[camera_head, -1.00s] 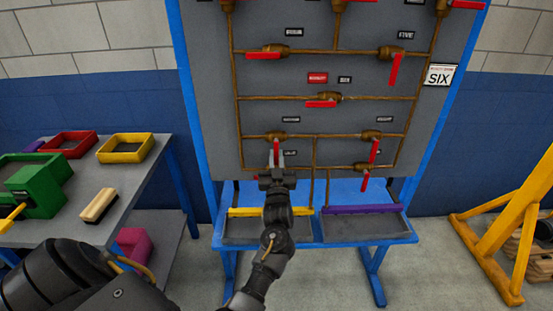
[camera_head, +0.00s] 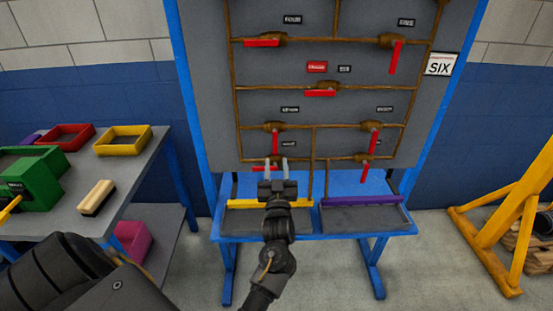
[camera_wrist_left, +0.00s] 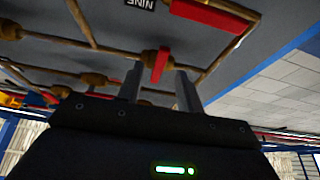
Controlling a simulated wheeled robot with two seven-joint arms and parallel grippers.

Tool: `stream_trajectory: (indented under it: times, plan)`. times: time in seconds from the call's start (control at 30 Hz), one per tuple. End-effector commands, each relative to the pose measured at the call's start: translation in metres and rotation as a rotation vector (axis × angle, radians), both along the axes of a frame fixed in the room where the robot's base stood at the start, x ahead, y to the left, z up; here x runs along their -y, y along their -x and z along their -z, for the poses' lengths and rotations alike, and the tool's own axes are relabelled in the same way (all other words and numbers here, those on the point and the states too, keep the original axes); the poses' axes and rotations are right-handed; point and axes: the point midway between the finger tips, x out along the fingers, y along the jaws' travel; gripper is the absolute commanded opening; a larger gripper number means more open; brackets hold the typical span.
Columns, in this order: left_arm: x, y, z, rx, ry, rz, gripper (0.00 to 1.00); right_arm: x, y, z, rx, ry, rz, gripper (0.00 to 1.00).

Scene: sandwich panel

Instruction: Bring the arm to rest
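My left gripper (camera_head: 277,162) is in front of the lower left of the grey pipe panel (camera_head: 350,65). Its two fingers are apart with nothing held between them. A vertical red valve handle (camera_head: 275,139) hangs just above the fingertips. A sideways red handle (camera_head: 259,168) shows beside the left finger, partly hidden; contact cannot be told. In the left wrist view, the spread fingers (camera_wrist_left: 158,88) point up at the panel, with a red handle (camera_wrist_left: 160,63) beyond the gap. My right gripper is not in view.
The panel's blue stand holds grey trays with a yellow edge (camera_head: 258,203) and a purple edge (camera_head: 361,200). A grey table (camera_head: 65,215) at left bears a green machine (camera_head: 30,180), a brush (camera_head: 97,197) and bins. A yellow frame (camera_head: 500,230) stands right.

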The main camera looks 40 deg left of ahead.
Motion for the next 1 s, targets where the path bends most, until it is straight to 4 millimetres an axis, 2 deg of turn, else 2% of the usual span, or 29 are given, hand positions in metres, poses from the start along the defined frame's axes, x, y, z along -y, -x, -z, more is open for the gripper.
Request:
stream_trajectory:
  times: [0.1, 0.2, 0.63, 0.73, 0.77, 0.87, 0.97, 1.0]
  plan:
    - [0.005, 0.006, 0.003, 0.001, -0.001, 0.000, 0.36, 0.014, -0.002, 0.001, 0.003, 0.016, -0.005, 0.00]
    - [0.006, 0.007, 0.003, 0.001, -0.001, 0.000, 0.36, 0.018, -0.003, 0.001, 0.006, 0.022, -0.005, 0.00]
    - [0.006, 0.007, 0.003, 0.001, -0.001, 0.000, 0.36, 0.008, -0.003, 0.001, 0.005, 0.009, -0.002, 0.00]
    - [0.008, 0.004, 0.012, -0.020, 0.000, 0.013, 0.36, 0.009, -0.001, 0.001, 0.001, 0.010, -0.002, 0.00]
    - [0.010, 0.003, 0.019, -0.036, 0.002, 0.023, 0.36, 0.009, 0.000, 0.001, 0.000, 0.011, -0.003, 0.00]
    - [0.023, -0.006, 0.059, -0.127, 0.006, 0.084, 0.36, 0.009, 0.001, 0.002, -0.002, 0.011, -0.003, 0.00]
    - [0.043, -0.009, 0.126, -0.274, 0.020, 0.172, 0.36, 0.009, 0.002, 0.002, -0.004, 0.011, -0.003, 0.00]
    - [0.052, -0.008, 0.158, -0.344, 0.028, 0.211, 0.36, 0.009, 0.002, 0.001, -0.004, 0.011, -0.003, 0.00]
